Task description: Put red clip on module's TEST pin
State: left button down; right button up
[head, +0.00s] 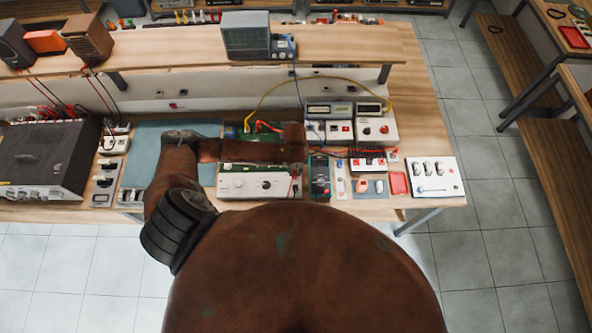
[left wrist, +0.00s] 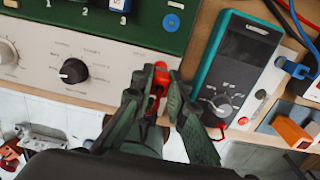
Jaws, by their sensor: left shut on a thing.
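My left gripper (left wrist: 157,92) is shut on a red clip (left wrist: 159,77) in the left wrist view. The clip sits between the fingertips, over the lower front edge of the module's pale panel. The module (left wrist: 90,62) has a pale front with black and white knobs and a green top with numbers. It also shows in the head view (head: 245,186), partly hidden by my brown left forearm. A blue round spot (left wrist: 171,21) lies on the green top, above the clip in the picture. I cannot make out a TEST label or pin. My right gripper is out of view.
A teal multimeter (left wrist: 237,60) lies close to the right of the gripper, with red and blue leads beyond it. A large dark amplifier (head: 45,155) stands at the left. Boxes with displays (head: 330,112) stand behind. A blue mat (head: 145,137) is partly clear.

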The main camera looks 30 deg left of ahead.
pick_arm(q)
jog(key=shift+f, duration=0.15)
dwell(0.3)
jog(key=shift+f+b, duration=0.4)
jog(key=shift+f, duration=0.25)
dwell(0.5)
jog(key=c, duration=1.8)
grip_release()
notch_tip(320, 180, up, 12)
jog(key=shift+d, duration=0.1)
